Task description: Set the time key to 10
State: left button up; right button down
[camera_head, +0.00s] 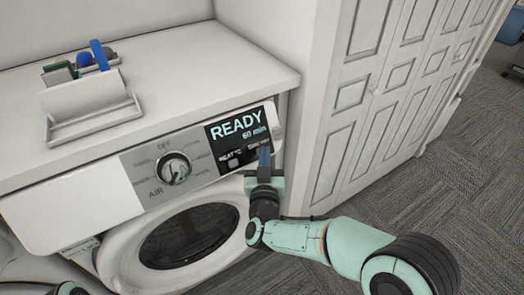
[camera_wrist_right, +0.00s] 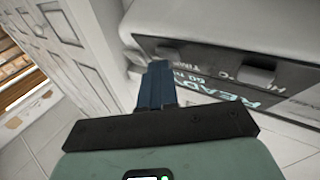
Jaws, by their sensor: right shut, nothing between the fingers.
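The washer-dryer panel has a dark display (camera_head: 238,133) that reads READY and 60 min. Below the text are a heat label with a small grey key (camera_head: 233,162) and a time label, partly behind my right gripper. In the right wrist view the time key (camera_wrist_right: 167,53) is a grey block just beyond the fingertips, and the heat key (camera_wrist_right: 258,76) is farther right. My right gripper (camera_head: 265,154) is shut and empty, its blue fingers (camera_wrist_right: 157,70) pointing up at the panel's right end. I cannot tell whether they touch the time key. Only a sliver of my left arm shows at the bottom left.
A round dial (camera_head: 174,168) with OFF and AIR marks sits left of the display, above the round door (camera_head: 188,236). A white holder (camera_head: 88,105) with small items stands on the machine's top. White panelled doors (camera_head: 370,90) stand close on the right.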

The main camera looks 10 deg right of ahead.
pick_arm(q)
jog(key=shift+r, duration=0.15)
pick_arm(e)
jog(key=shift+s+r, duration=0.1)
jog(key=shift+s, duration=0.05)
pick_arm(q)
jog(key=shift+r+p, duration=0.35)
jog(key=shift+p, duration=0.05)
pick_arm(e)
jog(key=shift+s+d+r, duration=0.25)
jog(key=shift+s, duration=0.25)
pick_arm(q)
notch_tip(320, 180, up, 2)
jog(key=shift+r+p, duration=0.25)
jog(key=shift+p, duration=0.75)
pick_arm(e)
jog(key=s, duration=0.1)
jog(key=s+d+r, duration=0.1)
jog(key=s+r, duration=0.1)
jog(key=s, duration=0.1)
jog(key=shift+s+d+r, duration=0.1)
jog(key=shift+d+r, duration=0.05)
jog(key=shift+d, duration=0.1)
dwell(1.5)
